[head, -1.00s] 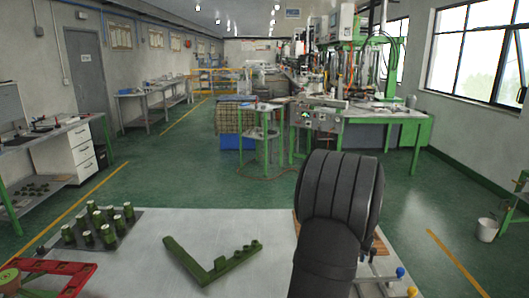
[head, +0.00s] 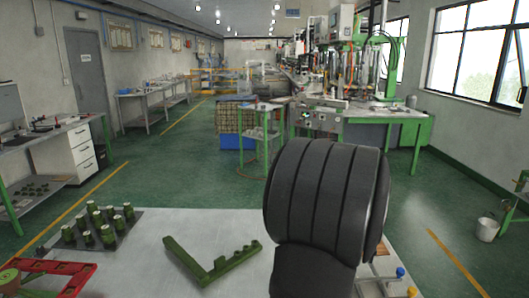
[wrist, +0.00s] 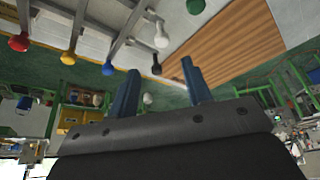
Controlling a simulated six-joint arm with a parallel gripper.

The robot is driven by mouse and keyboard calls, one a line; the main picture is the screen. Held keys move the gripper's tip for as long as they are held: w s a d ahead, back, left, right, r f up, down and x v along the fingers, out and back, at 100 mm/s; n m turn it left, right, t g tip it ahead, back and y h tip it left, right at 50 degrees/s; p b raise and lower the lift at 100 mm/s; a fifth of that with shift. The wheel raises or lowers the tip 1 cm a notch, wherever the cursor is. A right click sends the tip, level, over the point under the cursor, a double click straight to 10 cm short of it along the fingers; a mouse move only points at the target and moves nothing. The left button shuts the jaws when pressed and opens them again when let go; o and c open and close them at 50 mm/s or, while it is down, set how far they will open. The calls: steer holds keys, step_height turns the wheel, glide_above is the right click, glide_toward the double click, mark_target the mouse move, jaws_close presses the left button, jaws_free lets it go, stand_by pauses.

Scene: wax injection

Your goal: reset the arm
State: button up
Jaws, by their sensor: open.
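My gripper (wrist: 158,88) shows in the wrist view with its two blue fingers spread apart and nothing between them. In the head view my dark arm rises at the right of the white table (head: 150,275) and hides part of it; my gripper is not visible there. In the wrist view a wooden board (wrist: 225,47) and a rack with coloured knobs, among them a red knob (wrist: 18,43) and a white knob (wrist: 161,38), lie beyond the fingers.
A green L-shaped bracket (head: 213,265) lies mid-table. Several green cylinders stand on a dark plate (head: 130,218) at the left. A red frame (head: 75,272) is at the front left. A blue knob (head: 400,272) shows right of my arm. Bare table surrounds the bracket.

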steer(key=x, duration=0.9)
steer(key=shift+w+d+f, duration=0.1)
steer(key=shift+w+f, duration=0.05)
steer(key=shift+f, duration=0.25)
steer(key=w, duration=0.5)
steer(key=v, duration=1.2)
steer(key=a+f+m+g+h, duration=0.1)
steer(key=a+m+g, duration=0.2)
steer(key=a+m, duration=0.6)
steer(key=shift+s+f+m+h, duration=0.3)
steer(key=shift+s+m+h, duration=0.15)
steer(key=shift+m, duration=0.15)
